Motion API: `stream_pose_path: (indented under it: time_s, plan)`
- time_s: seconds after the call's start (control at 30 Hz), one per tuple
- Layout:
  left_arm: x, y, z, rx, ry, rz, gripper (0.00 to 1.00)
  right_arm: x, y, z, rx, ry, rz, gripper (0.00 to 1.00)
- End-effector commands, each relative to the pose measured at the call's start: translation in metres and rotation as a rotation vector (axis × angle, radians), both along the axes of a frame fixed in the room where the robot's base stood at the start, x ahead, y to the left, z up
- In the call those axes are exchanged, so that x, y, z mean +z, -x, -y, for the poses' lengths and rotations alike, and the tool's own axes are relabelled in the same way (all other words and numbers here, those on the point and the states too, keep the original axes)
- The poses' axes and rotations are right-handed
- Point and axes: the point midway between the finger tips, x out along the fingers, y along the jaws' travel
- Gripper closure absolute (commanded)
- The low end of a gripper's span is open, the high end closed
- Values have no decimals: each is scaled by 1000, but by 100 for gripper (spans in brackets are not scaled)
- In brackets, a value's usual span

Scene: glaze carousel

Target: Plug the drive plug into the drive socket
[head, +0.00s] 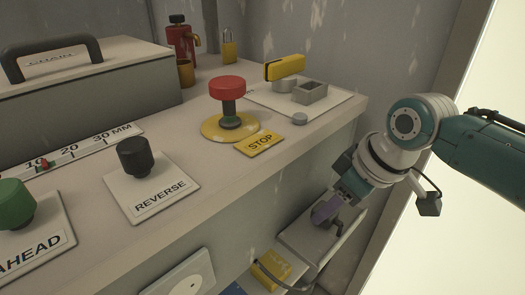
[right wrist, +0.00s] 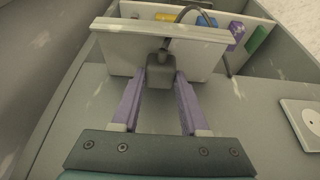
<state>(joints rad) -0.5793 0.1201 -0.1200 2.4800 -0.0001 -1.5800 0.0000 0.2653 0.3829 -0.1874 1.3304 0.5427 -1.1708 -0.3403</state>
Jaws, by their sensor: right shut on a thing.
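The drive plug (right wrist: 160,72) is a dark grey block with a black cable rising from its far end. My right gripper (right wrist: 160,85) has its purple fingers shut on the plug's two sides. In the head view my right gripper (head: 328,213) is low by the bench's front face, and the plug (head: 341,227) shows small beside the fingers. A pale square plate with a round disc, which looks like the drive socket (head: 187,281), is on the front face, left of the gripper. It also shows at the right edge of the right wrist view (right wrist: 306,121), apart from the plug. My left gripper is out of view.
The bench top carries a red stop button (head: 228,88), a black REVERSE knob (head: 133,156) and a green knob (head: 14,203).

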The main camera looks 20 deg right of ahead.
Motion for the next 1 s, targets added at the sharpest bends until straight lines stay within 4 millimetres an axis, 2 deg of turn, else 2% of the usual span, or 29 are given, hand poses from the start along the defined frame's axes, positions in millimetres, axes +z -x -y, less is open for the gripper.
stream_pose_path:
  time_s: [0.17, 0.27, 0.4, 0.6, 0.8, 1.0]
  plan:
    - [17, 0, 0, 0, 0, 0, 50, 28, -1, 0, 2, 1, 4, 100]
    - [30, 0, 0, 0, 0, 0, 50, 53, -1, 1, 2, 2, 5, 100]
    - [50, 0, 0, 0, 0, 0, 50, 96, -1, 1, 3, 2, 5, 100]
    - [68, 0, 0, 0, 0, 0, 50, 145, -1, 0, 3, 2, 6, 100]
    - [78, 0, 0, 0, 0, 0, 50, 177, -1, 0, 1, 1, 4, 100]
    - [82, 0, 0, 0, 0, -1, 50, 192, -1, 0, 1, -1, 2, 100]
